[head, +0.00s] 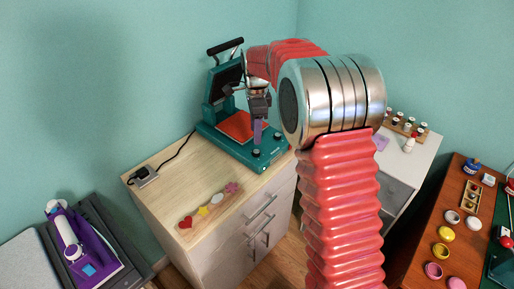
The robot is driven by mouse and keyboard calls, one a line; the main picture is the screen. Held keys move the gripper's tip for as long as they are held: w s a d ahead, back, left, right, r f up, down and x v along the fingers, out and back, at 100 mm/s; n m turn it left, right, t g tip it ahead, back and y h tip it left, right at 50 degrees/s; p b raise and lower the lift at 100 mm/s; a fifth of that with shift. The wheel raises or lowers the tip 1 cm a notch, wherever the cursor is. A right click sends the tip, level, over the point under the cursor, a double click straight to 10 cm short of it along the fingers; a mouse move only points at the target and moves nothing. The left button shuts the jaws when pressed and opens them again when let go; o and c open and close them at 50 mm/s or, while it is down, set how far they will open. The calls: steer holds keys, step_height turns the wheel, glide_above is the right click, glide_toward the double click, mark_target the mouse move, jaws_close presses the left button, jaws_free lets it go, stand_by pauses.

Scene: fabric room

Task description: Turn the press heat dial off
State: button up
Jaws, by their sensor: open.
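The teal heat press (213,130) stands open on the wooden cabinet, its upper plate tilted up and its orange-red lower pad (236,124) exposed. On the front edge of its base are two small dark dials, a left dial (256,153) and a right dial (276,136). Their settings are too small to read, and I cannot tell which one is for heat. My gripper (258,138) points down over the front of the press, open and empty, just above the left dial. I cannot tell whether it touches the dial. My arm hides part of the right side.
The cabinet top (165,198) is clear at front left, apart from heart, star and flower patches (204,211) and a small box (146,175) with a black cord. A white cabinet (408,165) and a brown table (425,235) with pots are right.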

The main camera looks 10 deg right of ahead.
mark_target(256, 151)
steer(key=f, duration=0.8)
steer(key=shift+w+f, duration=0.3)
steer(key=shift+f, duration=0.1)
steer(key=shift+c, duration=0.2)
steer(key=c, duration=0.9)
steer(key=shift+d, duration=0.25)
jaws_close()
steer(key=shift+a+r, duration=0.1)
steer(key=shift+a, duration=0.05)
